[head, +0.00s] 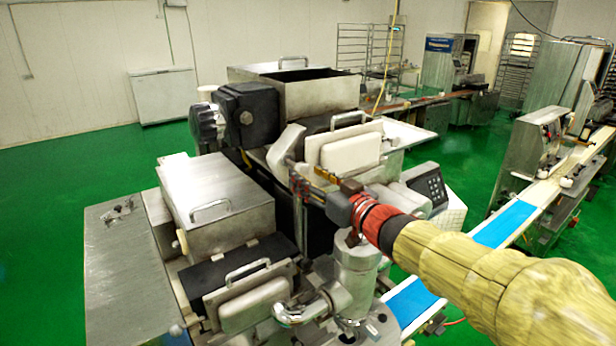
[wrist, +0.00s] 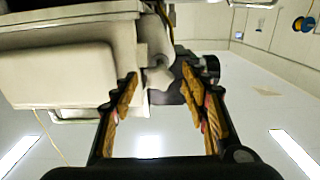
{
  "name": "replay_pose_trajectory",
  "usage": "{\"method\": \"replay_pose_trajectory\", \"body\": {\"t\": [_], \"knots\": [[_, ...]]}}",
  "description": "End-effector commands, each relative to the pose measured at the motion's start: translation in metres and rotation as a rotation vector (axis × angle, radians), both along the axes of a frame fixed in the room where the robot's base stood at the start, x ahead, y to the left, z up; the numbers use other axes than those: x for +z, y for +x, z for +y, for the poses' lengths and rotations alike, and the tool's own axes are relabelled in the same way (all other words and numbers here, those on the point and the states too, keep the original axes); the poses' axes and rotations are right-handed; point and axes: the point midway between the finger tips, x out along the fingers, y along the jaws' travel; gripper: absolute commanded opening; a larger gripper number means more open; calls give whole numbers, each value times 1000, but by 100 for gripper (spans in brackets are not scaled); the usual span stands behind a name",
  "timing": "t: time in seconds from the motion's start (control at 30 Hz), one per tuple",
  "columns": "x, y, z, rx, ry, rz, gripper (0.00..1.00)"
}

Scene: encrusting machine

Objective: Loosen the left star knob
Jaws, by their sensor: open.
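My gripper (head: 312,186) is in front of the upper hopper unit, by the left side of its white block (head: 350,148). In the wrist view my gripper (wrist: 158,84) shows two parted fingers with yellowish pads and nothing clearly held between them. A grey rounded fitting (wrist: 158,76) lies beyond and between the fingertips; I cannot tell if it is the star knob or whether they touch it. A black lobed knob (head: 205,122) sits at the left of the dark housing on the machine. A dark round part also shows past the right finger in the wrist view (wrist: 211,66).
The white block with its handle fills the upper left of the wrist view (wrist: 60,75). A lower hopper box (head: 205,188) and a metal column (head: 356,275) stand near my arm. A conveyor with blue belt (head: 505,228) runs at the right. Green floor is open at left.

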Motion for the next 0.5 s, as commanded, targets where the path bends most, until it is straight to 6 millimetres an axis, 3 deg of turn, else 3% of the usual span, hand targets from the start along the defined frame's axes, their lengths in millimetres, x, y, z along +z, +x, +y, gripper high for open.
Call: {"method": "replay_pose_trajectory", "body": {"t": [0.4,0.5], "knots": [[0,9,6,-1,1,0,46],[0,9,6,-1,1,0,40]]}}
